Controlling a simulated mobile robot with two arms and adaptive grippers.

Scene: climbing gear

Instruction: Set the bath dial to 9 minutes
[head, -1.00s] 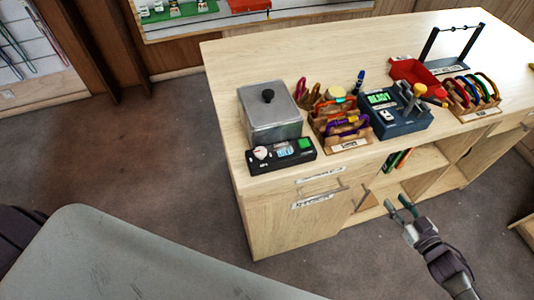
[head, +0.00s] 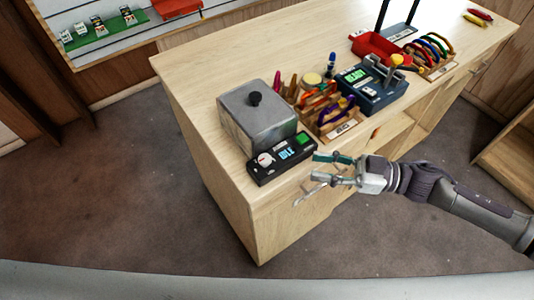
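The bath is a grey metal box with a lid and black knob (head: 256,122) on the near left of the wooden counter. In front of it is a black control panel (head: 282,158) with a white round dial (head: 265,160), a lit blue display and a green button. The dial's setting is too small to read. My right gripper (head: 316,168) is just right of the panel, near the counter's front edge. Its two fingers are apart with nothing between them. It appears clear of the dial. My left gripper is not in view.
Wooden racks of coloured carabiners (head: 335,122) stand right of the bath, beside a dark blue device with a green display (head: 372,88). A red tray (head: 376,47) is farther back. The counter top (head: 200,72) left of the bath is clear.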

